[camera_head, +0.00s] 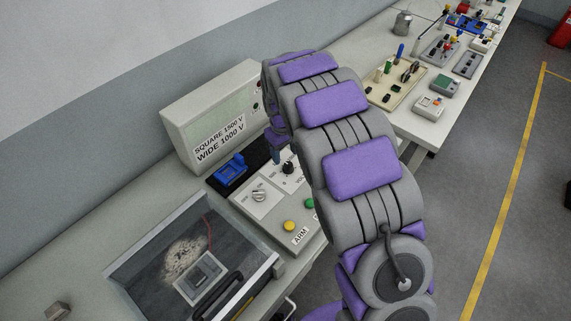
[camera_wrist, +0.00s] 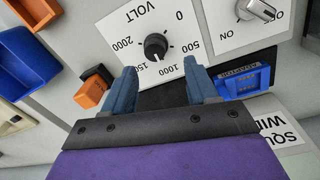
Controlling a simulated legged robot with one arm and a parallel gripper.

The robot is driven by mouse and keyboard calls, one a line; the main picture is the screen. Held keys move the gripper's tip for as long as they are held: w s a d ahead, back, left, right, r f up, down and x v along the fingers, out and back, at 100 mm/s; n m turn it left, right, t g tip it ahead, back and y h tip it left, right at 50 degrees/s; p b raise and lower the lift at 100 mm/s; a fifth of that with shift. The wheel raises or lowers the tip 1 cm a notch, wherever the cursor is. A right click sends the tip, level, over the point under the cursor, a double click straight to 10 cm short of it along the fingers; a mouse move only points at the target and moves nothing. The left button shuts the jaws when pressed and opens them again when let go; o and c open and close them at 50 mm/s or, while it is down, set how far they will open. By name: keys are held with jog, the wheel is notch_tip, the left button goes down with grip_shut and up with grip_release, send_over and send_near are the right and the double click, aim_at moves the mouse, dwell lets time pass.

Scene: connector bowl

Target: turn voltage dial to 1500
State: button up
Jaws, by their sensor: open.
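The voltage dial is a black knob (camera_wrist: 156,46) on a white VOLT card (camera_wrist: 150,18) marked 0, 500, 1000, 1500 and 2000. In the wrist view my gripper (camera_wrist: 159,66) is open, with its two blue fingers spread on the near side of the knob, apart from it. The left finger partly covers the 1500 label. A small light mark on the knob seems to face the 1000 to 1500 side; it is too small to read exactly. In the head view the knob (camera_head: 288,168) shows beside my gripper (camera_head: 276,154), which my arm partly hides.
A silver ON switch (camera_wrist: 257,10) sits beside the dial. A blue connector block (camera_wrist: 243,80) and an orange-black block (camera_wrist: 93,87) are near the fingers. In the head view, a box labelled SQUARE 1500 V (camera_head: 205,115) stands behind, and yellow (camera_head: 290,226) and green buttons are in front.

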aim_at(288, 165)
jog(key=f, duration=0.2)
jog(key=d+f+b, duration=0.1)
jog(key=f, duration=0.2)
jog(key=shift+w+d, duration=0.1)
jog(key=shift+d, duration=0.1)
jog(key=shift+a+f, duration=0.1)
jog(key=shift+f, duration=0.15)
jog(key=shift+a, duration=0.35)
jog(key=shift+d, duration=0.3)
jog(key=c, duration=0.6)
jog(key=shift+a, duration=0.1)
jog(key=c, duration=0.5)
